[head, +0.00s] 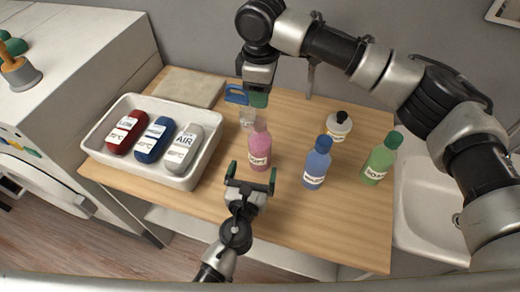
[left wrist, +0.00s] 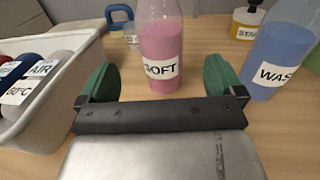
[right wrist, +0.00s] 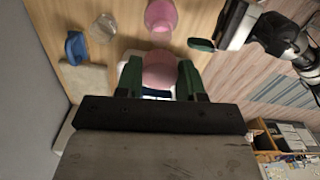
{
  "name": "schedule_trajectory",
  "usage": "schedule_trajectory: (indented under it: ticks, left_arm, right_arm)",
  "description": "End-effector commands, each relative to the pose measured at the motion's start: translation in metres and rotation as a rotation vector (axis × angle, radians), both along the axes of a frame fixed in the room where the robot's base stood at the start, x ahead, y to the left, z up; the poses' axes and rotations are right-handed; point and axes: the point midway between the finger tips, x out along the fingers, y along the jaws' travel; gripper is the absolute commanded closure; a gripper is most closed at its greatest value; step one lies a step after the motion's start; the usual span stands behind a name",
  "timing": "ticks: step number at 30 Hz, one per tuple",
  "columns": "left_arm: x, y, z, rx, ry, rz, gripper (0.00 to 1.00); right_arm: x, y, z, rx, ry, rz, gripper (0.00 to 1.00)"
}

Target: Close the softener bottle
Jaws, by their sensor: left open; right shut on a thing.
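The softener bottle (head: 259,152), pink with a SOFT label, stands upright on the wooden table; it also shows in the left wrist view (left wrist: 161,45), its top cut off there. My left gripper (head: 251,176) is open, in front of the bottle, with a finger toward each side and no visible contact. My right gripper (head: 257,98) is raised above the table behind the bottle. In the right wrist view its green fingers are shut on a rounded pink thing (right wrist: 159,70), apparently the cap. The bottle (right wrist: 160,14) shows there apart from it.
A white tray (head: 157,174) with red, blue and white bottles stands left. A clear cup (head: 247,117) and a blue-handled thing (head: 235,95) are behind. The table's front right is clear.

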Motion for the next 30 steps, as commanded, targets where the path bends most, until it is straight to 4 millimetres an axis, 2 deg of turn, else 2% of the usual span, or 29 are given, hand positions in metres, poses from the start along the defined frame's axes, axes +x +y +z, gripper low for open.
schedule_trajectory:
  ticks: [3,9,15,20,28,30]
  left_arm:
    - [0.025,-0.005,0.001,-0.002,-0.002,0.001,0.04]
    - [0.061,-0.013,0.001,-0.001,-0.002,0.0,0.04]
    - [0.084,-0.017,0.001,0.0,-0.001,-0.001,0.04]
    - [0.091,-0.018,0.0,0.0,-0.001,0.0,0.04]
    - [0.092,-0.019,0.0,-0.001,0.0,0.0,0.04]
    - [0.092,-0.019,0.0,-0.001,0.0,0.0,0.13]
  right_arm:
    - [0.0,0.0,0.0,0.0,0.0,0.0,0.83]
    - [0.0,0.0,0.0,0.0,0.0,0.0,0.83]
    - [0.0,0.0,0.0,0.0,0.0,0.0,0.83]
    - [0.0,0.0,0.0,0.0,0.0,0.0,0.83]
    - [0.0,0.0,0.0,0.0,0.0,0.0,0.83]
    - [0.0,0.0,0.0,0.0,0.0,0.0,0.83]
